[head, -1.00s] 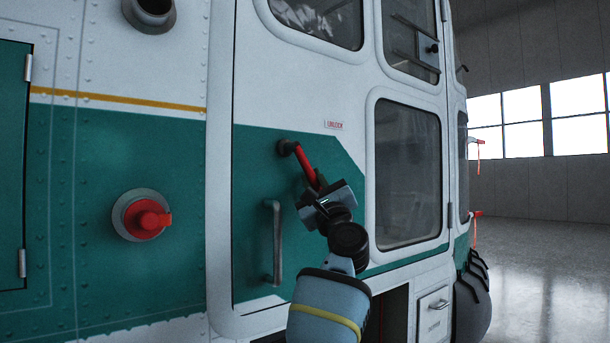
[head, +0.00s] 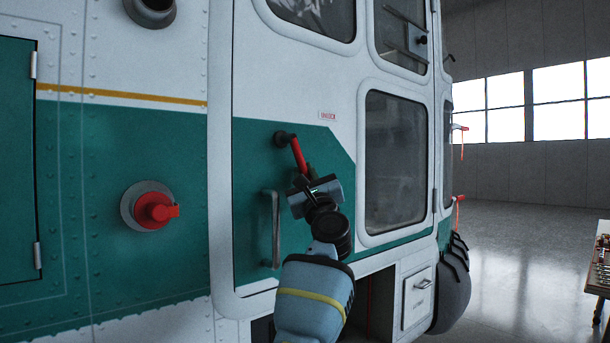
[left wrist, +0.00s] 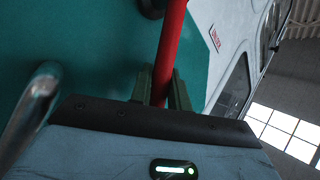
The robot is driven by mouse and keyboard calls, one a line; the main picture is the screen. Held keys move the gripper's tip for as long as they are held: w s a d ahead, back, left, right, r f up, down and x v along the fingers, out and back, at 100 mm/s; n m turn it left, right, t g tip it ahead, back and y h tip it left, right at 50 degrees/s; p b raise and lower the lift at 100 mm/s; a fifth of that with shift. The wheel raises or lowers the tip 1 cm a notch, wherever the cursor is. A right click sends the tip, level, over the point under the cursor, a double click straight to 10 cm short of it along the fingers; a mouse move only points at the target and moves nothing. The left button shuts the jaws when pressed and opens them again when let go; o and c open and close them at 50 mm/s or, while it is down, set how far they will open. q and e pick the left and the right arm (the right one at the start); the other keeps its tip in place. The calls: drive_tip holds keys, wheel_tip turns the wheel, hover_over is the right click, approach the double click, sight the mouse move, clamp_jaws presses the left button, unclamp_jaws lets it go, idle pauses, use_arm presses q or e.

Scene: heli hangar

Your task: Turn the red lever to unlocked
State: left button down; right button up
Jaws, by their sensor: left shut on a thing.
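The red lever (head: 298,153) is on the green and white helicopter door, fixed at a dark pivot (head: 283,139). It slants down and to the right from the pivot in the head view. My left gripper (head: 309,176) is shut on the lever's lower end, which the gripper partly hides. In the left wrist view the red lever (left wrist: 171,45) runs between the two fingers of my left gripper (left wrist: 163,85). A small unlock label (head: 328,116) is above and right of the pivot. My right gripper is not in view.
A grey door handle (head: 271,228) stands upright just left of my left gripper. A red cap (head: 155,210) sticks out of the fuselage further left. A table with tools (head: 601,265) stands at the far right edge.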

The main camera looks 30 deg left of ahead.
use_arm(q)
drive_tip(key=c, duration=1.6)
unclamp_jaws()
drive_tip(key=shift+f, duration=0.1)
drive_tip(key=v, duration=0.7)
drive_tip(key=shift+s+d+f, duration=0.15)
drive_tip(key=shift+s+d, duration=0.05)
drive_tip(key=shift+s, duration=0.05)
